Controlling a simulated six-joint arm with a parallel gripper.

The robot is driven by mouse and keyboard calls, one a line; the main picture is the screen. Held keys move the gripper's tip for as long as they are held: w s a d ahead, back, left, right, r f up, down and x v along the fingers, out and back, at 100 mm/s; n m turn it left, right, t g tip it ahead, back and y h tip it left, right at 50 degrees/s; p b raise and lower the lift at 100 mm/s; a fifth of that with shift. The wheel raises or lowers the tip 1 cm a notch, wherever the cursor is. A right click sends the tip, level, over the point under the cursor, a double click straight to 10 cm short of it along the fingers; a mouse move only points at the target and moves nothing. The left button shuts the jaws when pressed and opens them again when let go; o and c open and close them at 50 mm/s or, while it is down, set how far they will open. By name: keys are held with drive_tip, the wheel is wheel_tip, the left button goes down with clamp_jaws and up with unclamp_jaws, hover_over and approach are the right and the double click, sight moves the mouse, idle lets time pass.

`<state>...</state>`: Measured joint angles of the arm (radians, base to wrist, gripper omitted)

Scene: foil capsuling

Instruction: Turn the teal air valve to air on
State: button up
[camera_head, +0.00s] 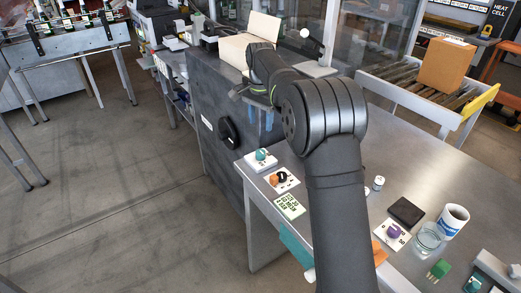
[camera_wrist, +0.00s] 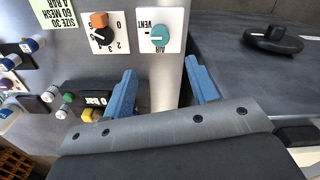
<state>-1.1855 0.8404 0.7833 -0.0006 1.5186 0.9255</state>
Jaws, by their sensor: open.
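The teal air valve (camera_wrist: 160,36) is a round knob on a white plate marked VENT and AIR in the wrist view. I cannot tell which mark it points to. In the camera_head view the teal valve (camera_head: 262,155) sits on its white plate at the near left corner of the metal bench. My gripper (camera_wrist: 163,82) has two blue fingers spread apart with nothing between them. The valve lies beyond the fingertips, apart from them. In the camera_head view my gripper (camera_head: 261,120) hangs above and behind the valve, partly hidden by my arm.
An orange and black selector (camera_wrist: 102,28) is beside the valve plate. A black handwheel (camera_wrist: 272,38) is on the dark cabinet (camera_head: 213,105).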

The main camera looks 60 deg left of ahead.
sight(261, 151)
wheel_tip(261, 151, down, 12)
drive_tip(key=shift+f, duration=0.15)
idle(0.3)
drive_tip(key=c, duration=1)
